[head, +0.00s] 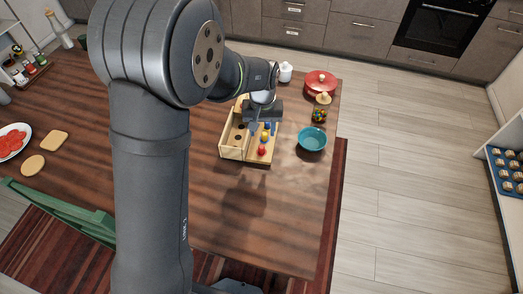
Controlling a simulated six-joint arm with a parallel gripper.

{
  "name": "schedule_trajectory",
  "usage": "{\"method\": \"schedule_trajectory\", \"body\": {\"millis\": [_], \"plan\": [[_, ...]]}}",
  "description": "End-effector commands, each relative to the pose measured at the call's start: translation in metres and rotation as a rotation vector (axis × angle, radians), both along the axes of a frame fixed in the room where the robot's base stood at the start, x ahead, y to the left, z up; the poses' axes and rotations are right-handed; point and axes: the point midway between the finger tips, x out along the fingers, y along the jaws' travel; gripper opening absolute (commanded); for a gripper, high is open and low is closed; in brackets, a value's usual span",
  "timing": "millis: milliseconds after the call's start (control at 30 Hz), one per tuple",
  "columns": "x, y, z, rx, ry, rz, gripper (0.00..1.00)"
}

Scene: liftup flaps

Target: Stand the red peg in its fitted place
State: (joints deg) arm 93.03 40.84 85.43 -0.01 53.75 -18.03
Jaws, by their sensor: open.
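A red peg (262,151) shows at the near end of a light wooden board (270,159), in line with a yellow peg (264,138) and a blue peg (267,128). At this size I cannot tell whether the red peg is seated in a hole. A light wooden box (234,154) with dark round holes inside adjoins the board on the left. My gripper (263,124) is open above the far part of the board, close to the blue peg and apart from the red one. My gripper and arm hide the board's far end.
A teal bowl (312,139) stands right of the board. A jar of colored pieces (320,114), a red pot (320,82) and a white pot (285,72) stand behind. The brown table (285,220) is clear in front of the board.

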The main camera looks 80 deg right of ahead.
Motion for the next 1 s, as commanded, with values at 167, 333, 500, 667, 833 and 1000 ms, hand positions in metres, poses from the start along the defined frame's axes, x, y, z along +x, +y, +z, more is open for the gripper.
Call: {"method": "schedule_trajectory", "body": {"millis": [167, 333, 500, 667, 833, 1000], "plan": [[0.000, 0.000, -0.024, 0.002, 0.000, 0.000, 0.45], [0.000, 0.001, -0.034, 0.000, 0.000, -0.001, 0.45], [0.001, 0.007, -0.060, 0.003, 0.000, -0.001, 0.45], [0.001, 0.006, -0.077, 0.001, 0.001, -0.001, 0.45], [0.001, 0.006, -0.080, -0.001, 0.001, -0.001, 0.45], [0.001, 0.006, -0.080, -0.001, 0.001, -0.001, 0.33]]}}
